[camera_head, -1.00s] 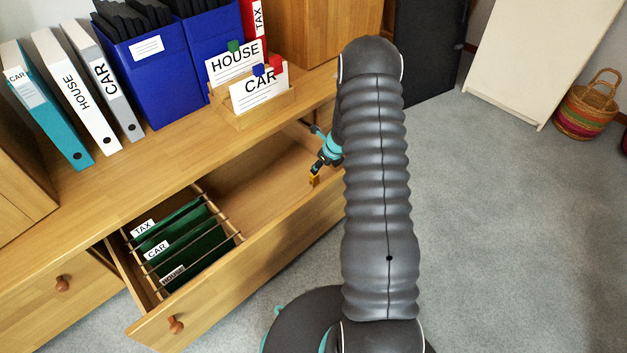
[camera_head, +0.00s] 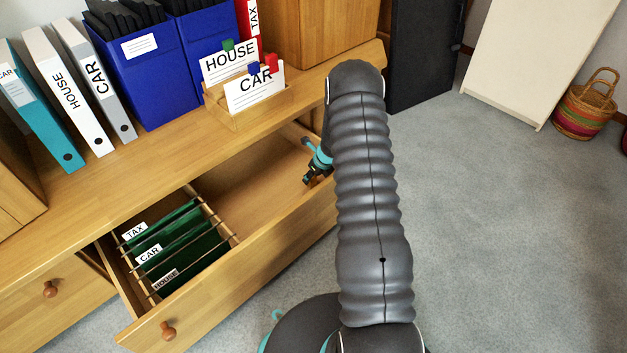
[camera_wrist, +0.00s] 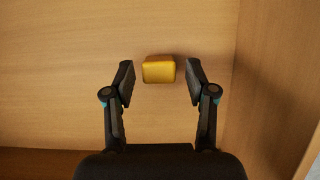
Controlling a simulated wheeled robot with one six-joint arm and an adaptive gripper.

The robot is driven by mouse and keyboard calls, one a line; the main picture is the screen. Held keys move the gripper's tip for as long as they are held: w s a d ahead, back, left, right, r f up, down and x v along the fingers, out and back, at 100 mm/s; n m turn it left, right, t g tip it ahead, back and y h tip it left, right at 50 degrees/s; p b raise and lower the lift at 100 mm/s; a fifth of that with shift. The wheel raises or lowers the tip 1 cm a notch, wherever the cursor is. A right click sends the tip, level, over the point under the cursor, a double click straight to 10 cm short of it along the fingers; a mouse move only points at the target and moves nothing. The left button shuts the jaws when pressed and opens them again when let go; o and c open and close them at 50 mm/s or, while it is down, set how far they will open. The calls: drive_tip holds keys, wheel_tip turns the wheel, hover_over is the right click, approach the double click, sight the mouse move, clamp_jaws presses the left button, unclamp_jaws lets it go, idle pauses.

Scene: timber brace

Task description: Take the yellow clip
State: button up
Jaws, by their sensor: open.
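The yellow clip (camera_wrist: 159,70) shows in the wrist view as a small yellow block against the wooden drawer surface. It lies between the two fingertips of my gripper (camera_wrist: 159,78), with a visible gap on each side. My gripper is open. In the head view my gripper (camera_head: 316,172) is low inside the open drawer (camera_head: 262,185), at its right end. I cannot make out the clip in the head view now; my gripper probably hides it.
Green hanging files (camera_head: 175,248) labelled TAX, CAR and HOUSE fill the drawer's left part. The drawer's front wall (camera_head: 245,273) stands near my arm. A wooden card holder (camera_head: 250,108) with HOUSE and CAR cards sits on the cabinet top, and the drawer's middle is clear.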

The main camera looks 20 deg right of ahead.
sight(314, 177)
drive_tip(key=c, duration=1)
clamp_jaws()
drive_tip(key=shift+r, duration=0.1)
drive_tip(key=shift+s+r, duration=0.1)
drive_tip(key=shift+r, duration=0.1)
drive_tip(key=shift+r+p, duration=0.3)
drive_tip(key=shift+p, duration=0.25)
drive_tip(key=shift+s+r+p, duration=0.1)
drive_tip(key=shift+r+p, duration=0.2)
drive_tip(key=shift+r, duration=0.05)
drive_tip(key=shift+r+p, duration=0.6)
drive_tip(key=shift+r, duration=0.05)
wheel_tip(314, 177, up, 8)
drive_tip(key=p, duration=0.7)
drive_tip(key=shift+f, duration=0.1)
